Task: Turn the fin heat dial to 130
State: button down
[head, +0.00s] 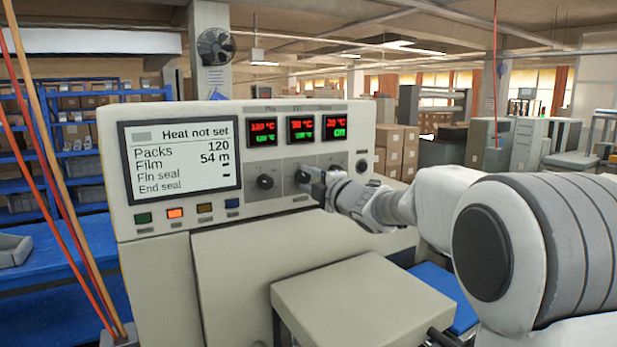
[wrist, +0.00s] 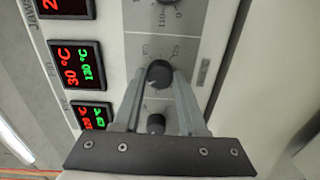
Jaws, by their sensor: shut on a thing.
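The fin heat dial (wrist: 158,72) is the dark round middle knob on the control panel (head: 240,112). My gripper (wrist: 159,84) is shut on this dial, with one finger on each side. In the head view my gripper (head: 305,176) reaches in from the right and largely hides the dial. The display beside it (wrist: 75,64), labelled FIN in the wrist view, reads 30 °C in red and what looks like 130 °C in green. It also shows in the head view (head: 300,130). The dial's pointer is hard to make out.
Another dial (head: 265,182) sits left of my gripper, and a dark round control (head: 362,166) sits right of it. The screen (head: 182,160) reads "Heat not set". Coloured buttons (head: 175,213) line the panel's lower edge. A beige cover (head: 355,290) stands below my arm.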

jog(key=shift+m+p, duration=0.35)
jog(key=shift+m, duration=0.85)
jog(key=shift+c, duration=2.3)
grip_release()
jog(key=b+v, duration=0.2)
jog(key=v, duration=1.5)
jog(key=shift+s+d, duration=0.2)
jog(key=shift+d+m, duration=0.1)
jog(key=shift+m, duration=0.2)
